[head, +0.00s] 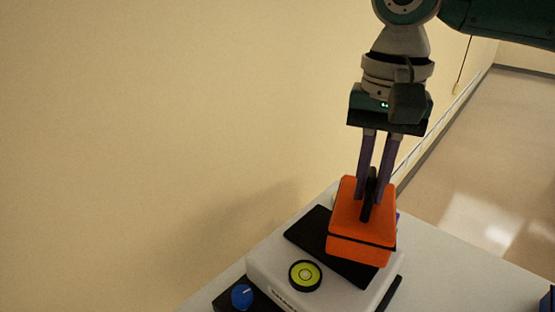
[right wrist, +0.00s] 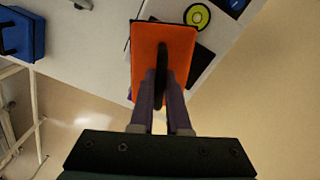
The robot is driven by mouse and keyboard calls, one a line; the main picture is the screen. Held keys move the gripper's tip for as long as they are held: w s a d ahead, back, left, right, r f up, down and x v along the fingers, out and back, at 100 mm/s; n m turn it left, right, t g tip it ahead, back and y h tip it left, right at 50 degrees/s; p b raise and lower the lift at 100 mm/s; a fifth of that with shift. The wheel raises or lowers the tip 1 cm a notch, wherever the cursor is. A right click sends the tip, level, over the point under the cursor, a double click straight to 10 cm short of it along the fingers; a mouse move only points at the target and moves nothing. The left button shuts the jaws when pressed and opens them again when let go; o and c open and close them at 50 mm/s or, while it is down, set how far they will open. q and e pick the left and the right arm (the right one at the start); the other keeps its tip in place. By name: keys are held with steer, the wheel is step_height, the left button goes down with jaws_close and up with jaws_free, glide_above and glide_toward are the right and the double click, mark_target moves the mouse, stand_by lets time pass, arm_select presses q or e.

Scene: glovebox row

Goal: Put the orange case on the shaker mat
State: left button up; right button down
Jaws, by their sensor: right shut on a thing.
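The orange case (head: 361,233) has a dark handle on top, and my right gripper (head: 370,200) is shut on that handle from above. The case also shows in the right wrist view (right wrist: 146,60), between the fingers of my right gripper (right wrist: 161,85). The shaker mat (head: 308,232) is a black pad on top of a light grey shaker (head: 262,270). The case is over the right part of the mat and hides some of it. I cannot tell whether the case touches the mat. My left gripper is not in view.
A beige wall (head: 150,130) stands behind.

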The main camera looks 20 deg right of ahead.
steer(key=shift+f, duration=1.85)
steer(key=c, duration=0.9)
jaws_free()
